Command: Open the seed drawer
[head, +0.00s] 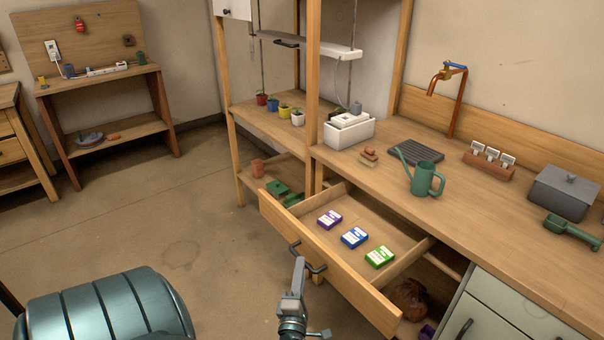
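The seed drawer (335,256) is a wooden drawer under the workbench, pulled well out from it. Purple (330,219), blue (354,237) and green (379,257) seed packets lie inside. A dark bar handle (316,269) is on its front. My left gripper (299,264) is at this handle, its tips overlapping the bar in the picture. The fingers look narrow and edge-on, so I cannot tell whether they are closed on the bar. My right gripper is not in view.
The bench top (470,225) holds a green watering can (424,180), a grey lidded box (563,193) and a green scoop (572,231). A greenish cabinet (510,305) stands right of the drawer. A brown sack (409,298) sits below it.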

